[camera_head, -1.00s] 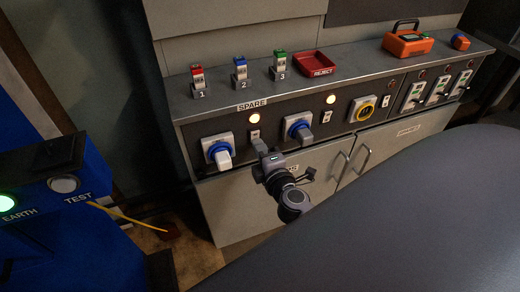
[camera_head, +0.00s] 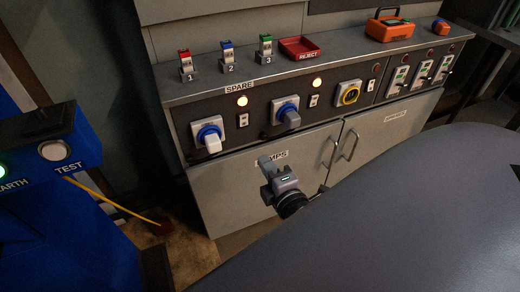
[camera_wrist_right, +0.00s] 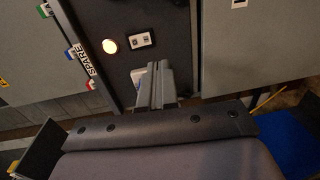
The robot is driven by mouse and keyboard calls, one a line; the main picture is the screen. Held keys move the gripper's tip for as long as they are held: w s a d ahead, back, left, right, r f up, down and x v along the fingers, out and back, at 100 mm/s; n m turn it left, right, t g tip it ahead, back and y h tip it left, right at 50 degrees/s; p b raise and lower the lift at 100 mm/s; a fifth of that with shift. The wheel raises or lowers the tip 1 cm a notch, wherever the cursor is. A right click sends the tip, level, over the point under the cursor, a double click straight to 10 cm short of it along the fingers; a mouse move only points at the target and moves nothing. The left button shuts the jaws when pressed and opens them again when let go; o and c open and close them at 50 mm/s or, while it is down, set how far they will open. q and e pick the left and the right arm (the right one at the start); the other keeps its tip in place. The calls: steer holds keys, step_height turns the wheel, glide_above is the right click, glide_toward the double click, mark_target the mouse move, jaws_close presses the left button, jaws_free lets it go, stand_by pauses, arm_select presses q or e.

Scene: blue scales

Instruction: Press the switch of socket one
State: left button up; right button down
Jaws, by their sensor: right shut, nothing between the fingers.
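Socket one, read here as the leftmost blue-and-white socket (camera_head: 208,135), is on the bench's dark front panel. Its small white switch (camera_head: 243,119) is to its right, below a lit lamp (camera_head: 242,101). The switch's rocker position is too small to tell. My right gripper (camera_head: 266,163) is shut and empty, below and right of the switch, in front of the cabinet doors and apart from the switch. In the right wrist view the shut fingers (camera_wrist_right: 159,82) are apart from the switch (camera_wrist_right: 140,41) and the glowing lamp (camera_wrist_right: 109,46). My left gripper is out of view.
A second blue socket (camera_head: 285,112) with its switch (camera_head: 313,100) and lit lamp is to the right. Numbered items, a red REJECT tray (camera_head: 300,48) and an orange case (camera_head: 389,27) are on the bench top. A blue TEST cabinet (camera_head: 60,240) stands at the left.

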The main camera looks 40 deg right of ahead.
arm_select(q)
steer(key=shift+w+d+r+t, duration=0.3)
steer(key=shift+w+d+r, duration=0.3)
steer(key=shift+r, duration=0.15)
arm_select(e)
steer(key=shift+v, duration=1.05)
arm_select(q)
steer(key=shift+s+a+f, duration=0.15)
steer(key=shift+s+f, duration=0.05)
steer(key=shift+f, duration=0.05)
arm_select(e)
steer(key=shift+f, duration=0.25)
